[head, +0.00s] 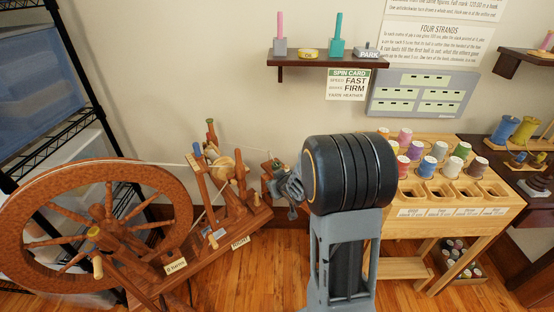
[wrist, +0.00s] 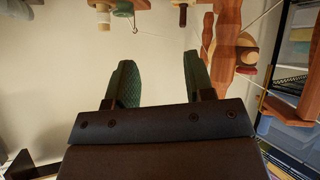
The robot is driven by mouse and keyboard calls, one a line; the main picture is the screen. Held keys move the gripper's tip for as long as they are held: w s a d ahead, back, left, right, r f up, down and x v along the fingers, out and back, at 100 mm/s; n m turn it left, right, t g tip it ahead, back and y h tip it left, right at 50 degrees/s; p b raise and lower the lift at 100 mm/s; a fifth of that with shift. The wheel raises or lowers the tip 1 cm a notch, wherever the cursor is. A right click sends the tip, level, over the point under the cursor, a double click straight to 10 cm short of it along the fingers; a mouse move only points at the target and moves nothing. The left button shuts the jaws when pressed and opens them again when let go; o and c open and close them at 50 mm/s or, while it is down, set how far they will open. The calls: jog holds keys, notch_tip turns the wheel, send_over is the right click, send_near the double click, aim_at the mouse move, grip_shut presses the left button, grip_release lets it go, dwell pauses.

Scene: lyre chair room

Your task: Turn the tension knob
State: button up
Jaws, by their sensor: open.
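The brown wooden spinning wheel (head: 172,205) stands at the left in the head view, with its flyer and bobbin parts on a sloping bed. Small pale knobs or pegs (head: 212,240) sit on that bed beside small labels. The labels are too small to read, so I cannot tell which one is the tension knob. My gripper (head: 272,168) is right of the flyer parts, apart from the bed. In the wrist view my gripper (wrist: 158,76) has its two green-padded fingers wide apart with nothing between them. Turned wooden parts (wrist: 228,45) of the wheel show beyond the fingers, upper right.
A wooden spool stand (head: 460,212) with several thread spools is right of my arm. A wall shelf (head: 328,62) hangs above, with a spin card (head: 348,84) below it. A black wire rack (head: 92,85) with bins stands at the left. The floor (head: 282,262) in front is partly clear.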

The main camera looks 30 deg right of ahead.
jog(key=s+a+r+g+p, duration=0.1)
jog(key=s+r+p, duration=0.1)
jog(key=r, duration=0.3)
jog(key=s+a+r+m+g+h+p, duration=0.1)
jog(key=s+r+p, duration=0.2)
jog(key=r, duration=0.3)
jog(key=shift+s+a+r+p, duration=0.25)
jog(key=shift+a+r+p, duration=0.05)
jog(key=shift+a+p, duration=0.15)
jog(key=shift+d, duration=0.1)
jog(key=s+a+r+m+g+p, duration=0.15)
jog(key=s+g+p, duration=0.3)
jog(key=s, duration=0.45)
jog(key=s+a+r+y+p, duration=0.1)
jog(key=s+a+r+p, duration=0.3)
jog(key=r, duration=0.3)
jog(key=s+a+r+n+y+p, duration=0.1)
jog(key=s+a+r+p, duration=0.3)
jog(key=r, duration=0.4)
jog(key=shift+r+g, duration=0.3)
jog(key=shift+g, duration=0.15)
